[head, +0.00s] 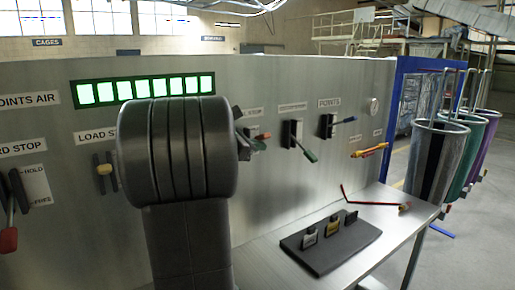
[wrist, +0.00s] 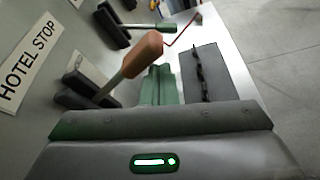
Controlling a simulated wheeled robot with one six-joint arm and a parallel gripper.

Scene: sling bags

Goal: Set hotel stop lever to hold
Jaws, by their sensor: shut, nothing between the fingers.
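The hotel stop lever (wrist: 140,55) has an orange handle on a metal shaft. Its dark slotted base (wrist: 82,82) is on the grey panel beside the HOTEL STOP label (wrist: 28,62) in the wrist view. The lever sticks out from the panel. Its marking plate is mostly hidden, so I cannot read its setting. My gripper (wrist: 160,70) has green fingers, shut and empty, just right of the handle in that view. I cannot tell whether they touch. In the head view my arm hides most of this lever; a reddish handle tip (head: 265,135) shows at its right edge.
A green-handled lever (head: 304,150) and a blue-handled lever (head: 343,120) are farther right on the panel. A dark board (head: 325,268) with small tagged pieces and a bent red-and-black rod (head: 375,203) lie on the metal bench (head: 405,215) below. Left are the load stop and red-handled levers.

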